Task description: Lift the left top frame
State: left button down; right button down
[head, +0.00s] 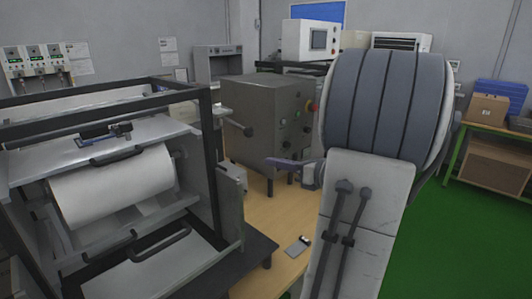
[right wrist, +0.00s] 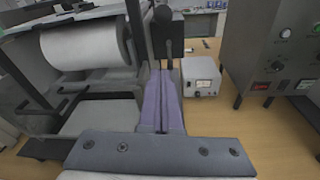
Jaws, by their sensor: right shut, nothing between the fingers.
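The testing machine stands at the left of the head view, with a dark top frame (head: 110,96) of square bars. Below it are a grey upper panel with a black handle (head: 116,156), a large white roll (head: 113,186) and a lower panel with a second handle (head: 160,243). My right gripper (head: 268,161) is to the right of the machine, apart from it, with its fingers together and empty. In the right wrist view the purple-grey fingers (right wrist: 166,72) point away beside a dark post, and the roll (right wrist: 85,46) shows at upper left. My left gripper is out of view.
A grey control cabinet (head: 262,122) stands behind my right gripper; it also shows in the right wrist view (right wrist: 268,45). A small white meter box (right wrist: 201,76) sits on the wooden table (right wrist: 215,115). A small flat device (head: 299,245) lies on the table.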

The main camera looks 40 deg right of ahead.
jog(key=w+r+p, duration=0.2)
jog(key=w+p, duration=0.1)
jog(key=w, duration=0.5)
jog(key=shift+a+r+p, duration=0.25)
jog(key=shift+r+p, duration=0.05)
jog(key=shift+p, duration=0.05)
jog(key=shift+w, duration=0.1)
